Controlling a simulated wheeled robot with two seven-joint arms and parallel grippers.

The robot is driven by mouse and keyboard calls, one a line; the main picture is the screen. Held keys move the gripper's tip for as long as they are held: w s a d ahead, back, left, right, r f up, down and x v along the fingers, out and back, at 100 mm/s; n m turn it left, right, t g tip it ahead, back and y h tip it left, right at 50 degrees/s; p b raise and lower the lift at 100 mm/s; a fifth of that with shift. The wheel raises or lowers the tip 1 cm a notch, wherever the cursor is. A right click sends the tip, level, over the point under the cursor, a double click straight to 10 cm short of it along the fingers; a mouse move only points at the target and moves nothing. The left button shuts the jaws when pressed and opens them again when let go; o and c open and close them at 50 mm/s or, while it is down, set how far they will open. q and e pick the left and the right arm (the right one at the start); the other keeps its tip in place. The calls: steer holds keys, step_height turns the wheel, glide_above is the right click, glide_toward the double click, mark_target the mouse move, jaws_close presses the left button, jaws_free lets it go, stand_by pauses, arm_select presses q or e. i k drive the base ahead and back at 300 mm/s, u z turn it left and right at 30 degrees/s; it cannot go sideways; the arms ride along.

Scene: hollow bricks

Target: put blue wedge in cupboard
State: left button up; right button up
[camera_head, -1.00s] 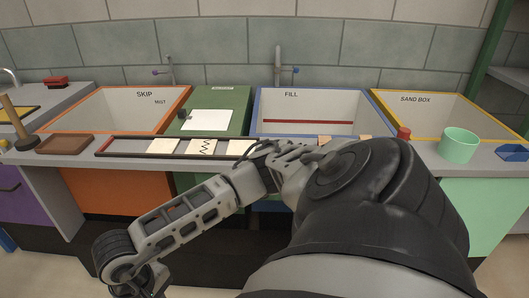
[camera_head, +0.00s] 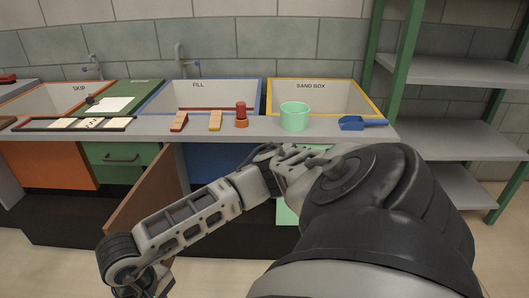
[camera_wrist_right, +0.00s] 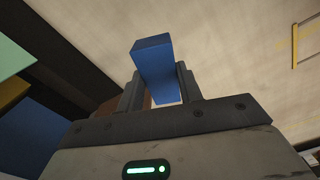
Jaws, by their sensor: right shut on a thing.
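The blue wedge (camera_wrist_right: 155,62) is between the two fingers of my right gripper (camera_wrist_right: 158,88) in the right wrist view. The gripper is shut on it, and one end sticks out past the fingertips. In the head view, my right arm crosses the front and hides much of the unit below the counter; its gripper and the wedge do not show there. A brown cupboard door (camera_head: 147,196) stands swung out at the left side of the blue section (camera_head: 213,160) under the FILL sink. The cupboard's inside is mostly hidden. My left gripper is not in view.
The counter holds a green cup (camera_head: 295,117), a blue scoop (camera_head: 362,123), a red bottle (camera_head: 241,112) and two small wedge-shaped blocks (camera_head: 179,121). A green-framed shelf rack (camera_head: 460,135) stands at the right. Light floor shows at the lower left.

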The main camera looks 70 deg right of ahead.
mark_target(251, 217)
steer(key=z, duration=1.7)
steer(key=i, duration=1.5)
